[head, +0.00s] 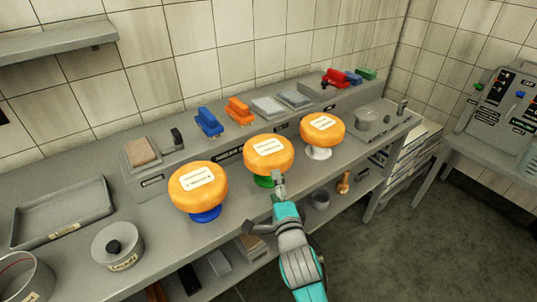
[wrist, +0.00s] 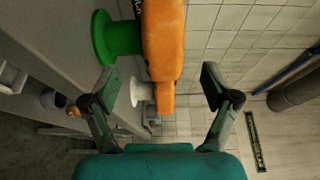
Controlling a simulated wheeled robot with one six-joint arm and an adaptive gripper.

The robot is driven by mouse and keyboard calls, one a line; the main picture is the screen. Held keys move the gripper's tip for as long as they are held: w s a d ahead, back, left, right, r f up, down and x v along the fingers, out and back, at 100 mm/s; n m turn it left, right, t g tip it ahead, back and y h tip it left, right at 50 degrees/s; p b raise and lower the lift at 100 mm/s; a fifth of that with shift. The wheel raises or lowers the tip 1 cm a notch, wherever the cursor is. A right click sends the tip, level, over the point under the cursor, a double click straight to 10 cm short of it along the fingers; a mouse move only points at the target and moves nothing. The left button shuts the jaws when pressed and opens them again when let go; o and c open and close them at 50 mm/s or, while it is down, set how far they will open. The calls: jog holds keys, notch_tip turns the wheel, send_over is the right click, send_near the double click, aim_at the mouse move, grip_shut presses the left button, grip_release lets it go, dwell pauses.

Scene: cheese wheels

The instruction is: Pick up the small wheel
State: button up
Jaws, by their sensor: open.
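Three orange cheese wheels with white labels sit on stands along the grey counter in the head view. The left wheel (head: 198,184) is on a blue stand, the middle wheel (head: 269,152) on a green stand, and the right wheel (head: 322,127) on a white stand. The right one looks smallest, but it is also farthest. My gripper (head: 278,180) is in front of the middle wheel and partly hides its stand. In the wrist view my gripper (wrist: 157,80) is open and empty, with the middle wheel (wrist: 162,40) and, beyond it, the right wheel (wrist: 165,98) between the fingers.
Blue (head: 209,122) and orange (head: 239,110) tools lie on the raised back ledge. A grey round device (head: 373,117) is at the right end. The floor in front is clear.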

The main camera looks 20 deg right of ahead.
aim_at(270, 170)
jog(key=shift+w+d+r, duration=0.1)
jog(key=shift+w, duration=1.7)
jog(key=shift+w+d+r, duration=0.1)
jog(key=shift+w, duration=1.7)
jog(key=shift+c, duration=0.2)
jog(key=c, duration=1.6)
jog(key=shift+r, duration=0.15)
grip_shut()
